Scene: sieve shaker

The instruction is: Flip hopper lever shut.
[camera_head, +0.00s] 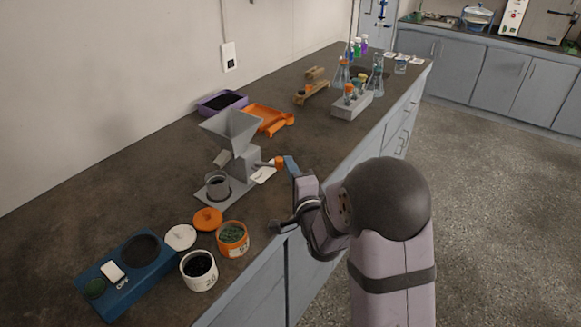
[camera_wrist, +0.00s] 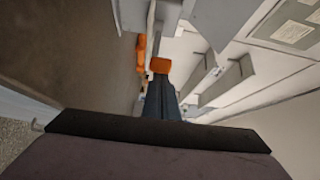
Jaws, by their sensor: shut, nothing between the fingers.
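The grey hopper (camera_head: 230,130) stands upright on the bench with a funnel top. Its lever ends in an orange knob (camera_head: 280,162) that sticks out to the right. My gripper (camera_head: 290,164) is shut and empty, its blue-grey fingertips right beside the knob on its right side. In the wrist view my shut fingers (camera_wrist: 162,90) point at the orange knob (camera_wrist: 160,66); I cannot tell whether they touch it. A dark-filled grey cup (camera_head: 218,187) stands on the hopper's base under the spout.
A blue scale (camera_head: 127,272), an orange lid (camera_head: 208,219), a white lid (camera_head: 180,237) and two open jars (camera_head: 233,237) stand in front. The bench edge runs close under my arm.

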